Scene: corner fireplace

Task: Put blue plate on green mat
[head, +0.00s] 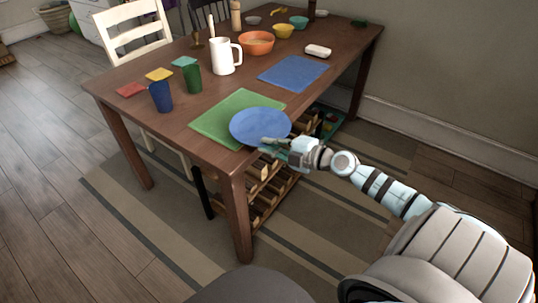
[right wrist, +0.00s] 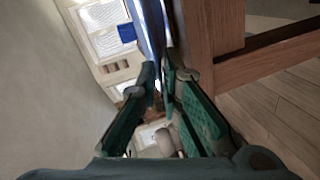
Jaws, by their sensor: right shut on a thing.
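The blue plate (head: 257,126) is in the head view, over the right part of the green mat (head: 222,112) and the table's near edge. It hides part of the mat. I cannot tell whether the plate touches the mat. My right gripper (head: 272,143) is shut on the plate's near rim. In the right wrist view the plate (right wrist: 152,25) shows edge-on, running down between the fingers (right wrist: 160,88) of the right gripper. My left gripper is not in view.
The wooden table (head: 160,75) also holds a blue mat (head: 293,73), a white pitcher (head: 223,56), an orange bowl (head: 257,43), a blue cup (head: 161,97) and a green cup (head: 192,77). A wooden rack (head: 270,195) stands below the table. A cream chair (head: 133,28) is behind it.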

